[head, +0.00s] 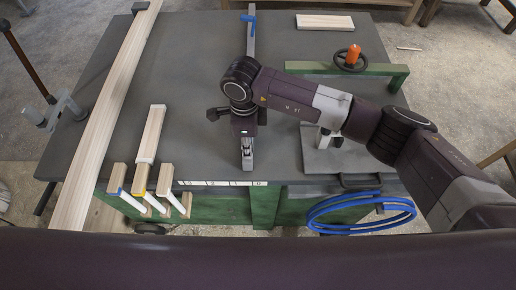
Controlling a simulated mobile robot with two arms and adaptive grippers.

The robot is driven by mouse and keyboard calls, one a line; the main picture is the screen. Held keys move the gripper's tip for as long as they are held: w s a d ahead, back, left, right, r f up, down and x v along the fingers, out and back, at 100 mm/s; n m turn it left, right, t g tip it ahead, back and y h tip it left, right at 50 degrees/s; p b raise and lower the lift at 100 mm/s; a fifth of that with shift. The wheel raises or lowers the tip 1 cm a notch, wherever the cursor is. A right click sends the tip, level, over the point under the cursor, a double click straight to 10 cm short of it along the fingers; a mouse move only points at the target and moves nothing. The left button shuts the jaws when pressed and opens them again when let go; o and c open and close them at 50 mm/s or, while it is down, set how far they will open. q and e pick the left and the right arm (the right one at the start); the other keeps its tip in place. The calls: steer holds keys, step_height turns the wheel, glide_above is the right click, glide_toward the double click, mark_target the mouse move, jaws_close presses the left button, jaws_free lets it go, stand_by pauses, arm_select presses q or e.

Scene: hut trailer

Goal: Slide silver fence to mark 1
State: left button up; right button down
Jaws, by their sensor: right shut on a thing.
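The silver fence (251,40) is a narrow grey bar running front to back across the dark table top (190,80), with a blue piece at its far end. My right gripper (247,158) is at the fence's near end and shut on it; the wrist and fingers hide the middle and much of the near end. A white strip with small dark marks (215,183) runs along the table's front edge. The fence's near end is just behind its right part. The marks are too small to read surely. My left gripper is not in view.
A long wooden board (112,95) lies along the table's left side. A short wooden block (150,135) and push sticks (172,187) are near the front. A green beam (390,72), handwheel (350,58) and blue hose (360,212) are at right.

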steer(key=a+b, duration=0.2)
steer(key=a, duration=0.2)
steer(key=shift+a, duration=0.3)
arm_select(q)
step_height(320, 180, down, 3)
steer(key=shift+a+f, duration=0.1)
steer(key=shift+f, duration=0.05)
arm_select(e)
steer(key=shift+d, duration=0.25)
steer(key=c, duration=1.7)
jaws_free()
steer(key=shift+r, duration=0.1)
step_height(320, 180, up, 12)
steer(key=shift+f, duration=0.1)
